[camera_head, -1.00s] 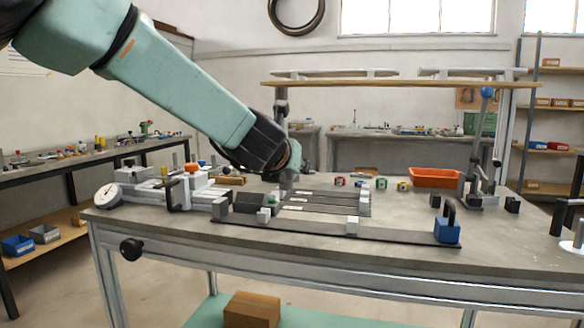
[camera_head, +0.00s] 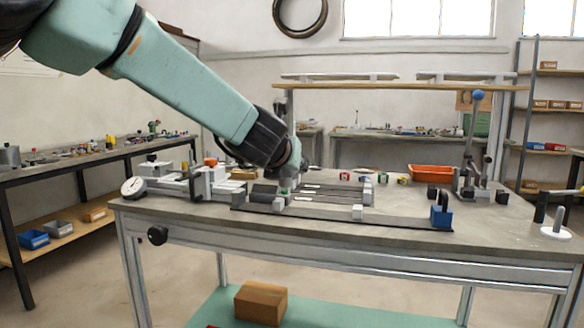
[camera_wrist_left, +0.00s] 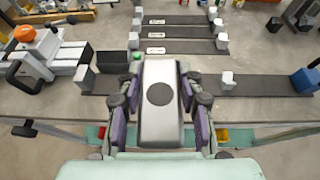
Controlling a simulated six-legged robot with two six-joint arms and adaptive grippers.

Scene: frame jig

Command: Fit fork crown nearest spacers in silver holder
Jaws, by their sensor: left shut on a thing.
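My left gripper (camera_wrist_left: 160,105) is shut on a silver block with a dark round spot (camera_wrist_left: 160,70), apparently the fork crown. The purple finger pads press on its two sides. In the head view the left gripper (camera_head: 287,184) hangs over the left part of the rails, and its load is mostly hidden. Below are dark rails with silver-grey holder blocks (camera_wrist_left: 227,80); one block (camera_head: 357,212) stands on the front rail. I cannot tell which block is the silver holder. Small coloured pieces (camera_head: 345,177), perhaps spacers, stand at the back. My right gripper is not in view.
A silver clamp with an orange knob (camera_wrist_left: 25,33) and a round dial (camera_head: 132,188) stands at the bench's left. A blue block (camera_head: 440,213) sits at the front rail's right end. An orange bin (camera_head: 432,171) and a lever press (camera_head: 474,170) stand behind.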

